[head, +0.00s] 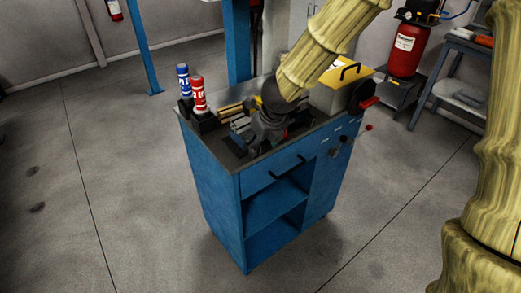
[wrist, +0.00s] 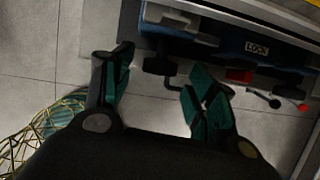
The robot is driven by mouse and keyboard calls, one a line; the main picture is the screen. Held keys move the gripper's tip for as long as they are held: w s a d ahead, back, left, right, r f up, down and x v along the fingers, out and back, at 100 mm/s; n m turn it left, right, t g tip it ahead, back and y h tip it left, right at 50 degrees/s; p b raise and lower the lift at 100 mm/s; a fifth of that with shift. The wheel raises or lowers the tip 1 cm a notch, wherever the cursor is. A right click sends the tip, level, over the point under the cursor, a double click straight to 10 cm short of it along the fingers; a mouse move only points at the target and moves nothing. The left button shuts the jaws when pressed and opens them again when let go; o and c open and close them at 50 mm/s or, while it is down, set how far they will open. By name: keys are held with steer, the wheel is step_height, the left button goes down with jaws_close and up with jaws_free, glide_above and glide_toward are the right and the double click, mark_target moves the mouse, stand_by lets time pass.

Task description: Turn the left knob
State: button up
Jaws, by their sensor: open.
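In the wrist view a black knob (wrist: 158,62) sticks out from the blue panel (wrist: 225,43). My gripper (wrist: 160,68) is open, with one finger to the knob's left and the other to its right; I cannot tell whether either touches it. Another dark part beside the right finger is partly covered. In the head view my gripper (head: 267,127) is over the blue cabinet's (head: 215,180) top, near its front edge, and the knob there cannot be made out.
Right of my gripper are a red part (wrist: 238,75) and a red-tipped lever (wrist: 302,107). The cabinet top holds a blue can (head: 183,80), a red can (head: 198,95) and a yellow-lidded box (head: 330,97). The floor in front is clear.

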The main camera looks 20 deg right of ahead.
steer(key=shift+b+x, duration=0.35)
steer(key=shift+x, duration=0.95)
steer(key=c, duration=1)
steer(key=shift+c, duration=0.2)
steer(key=shift+r+p, duration=0.25)
steer(key=shift+p, duration=0.5)
steer(key=y+p, duration=0.1)
steer(key=p, duration=0.4)
steer(key=shift+g+y, duration=0.4)
steer(key=y+p, duration=0.1)
steer(key=p, duration=0.3)
steer(key=shift+w+d+m, duration=0.1)
steer(key=shift+m, duration=0.2)
steer(key=shift+f, duration=0.2)
